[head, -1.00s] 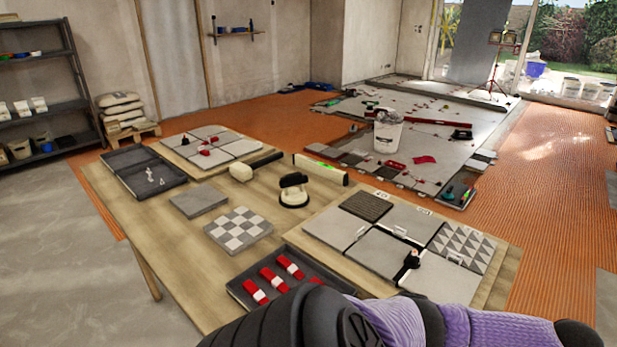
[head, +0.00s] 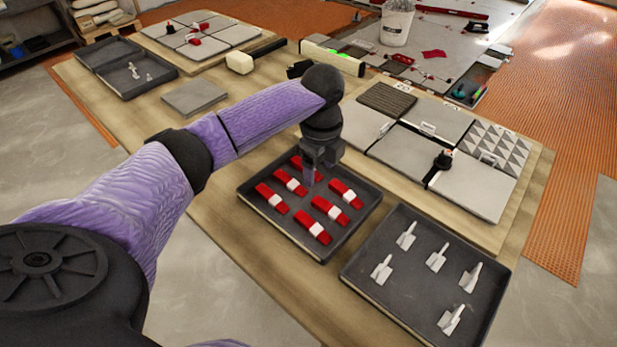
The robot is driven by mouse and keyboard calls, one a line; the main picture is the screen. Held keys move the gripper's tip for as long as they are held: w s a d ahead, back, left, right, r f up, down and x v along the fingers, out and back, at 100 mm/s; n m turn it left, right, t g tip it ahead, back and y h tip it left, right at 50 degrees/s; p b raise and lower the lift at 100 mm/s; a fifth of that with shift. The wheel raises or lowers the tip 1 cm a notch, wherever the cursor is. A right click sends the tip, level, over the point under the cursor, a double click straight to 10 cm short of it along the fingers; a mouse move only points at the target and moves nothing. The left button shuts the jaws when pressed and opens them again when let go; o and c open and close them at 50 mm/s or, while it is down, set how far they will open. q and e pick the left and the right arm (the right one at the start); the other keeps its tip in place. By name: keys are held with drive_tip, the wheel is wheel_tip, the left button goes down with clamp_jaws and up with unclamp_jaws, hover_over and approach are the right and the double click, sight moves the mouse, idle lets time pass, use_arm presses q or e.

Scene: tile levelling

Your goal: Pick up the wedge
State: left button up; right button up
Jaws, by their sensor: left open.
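Several red wedges with white bands lie in a dark tray (head: 249,215) at the centre of the head view. One wedge (head: 271,197) is at the tray's left, one (head: 312,227) at the front, and one (head: 345,193) at the right. My left gripper (head: 311,179) points down over the tray's back middle, open, with its fingertips close to a wedge (head: 290,181). It partly hides the rearmost wedge (head: 303,162). I cannot tell whether the fingertips touch any wedge. My right gripper is not in view.
A second dark tray (head: 403,315) with several grey clips stands at the right front. Behind are a board with grey and patterned tiles (head: 489,149), a loose grey tile (head: 194,97), a mallet (head: 240,62) and a level (head: 333,58). My left arm covers the table's left middle.

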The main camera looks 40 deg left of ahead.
sight(317, 199)
use_arm(q)
drive_tip(key=f+b, duration=0.1)
drive_tip(key=f, duration=0.1)
drive_tip(key=f+b, duration=0.1)
drive_tip(key=f, duration=0.2)
drive_tip(key=f+b, duration=0.1)
drive_tip(key=f, duration=0.2)
drive_tip(key=shift+s+d+f+b, duration=0.1)
drive_tip(key=shift+s+f+b, duration=0.05)
drive_tip(key=shift+s+b, duration=0.2)
clamp_jaws()
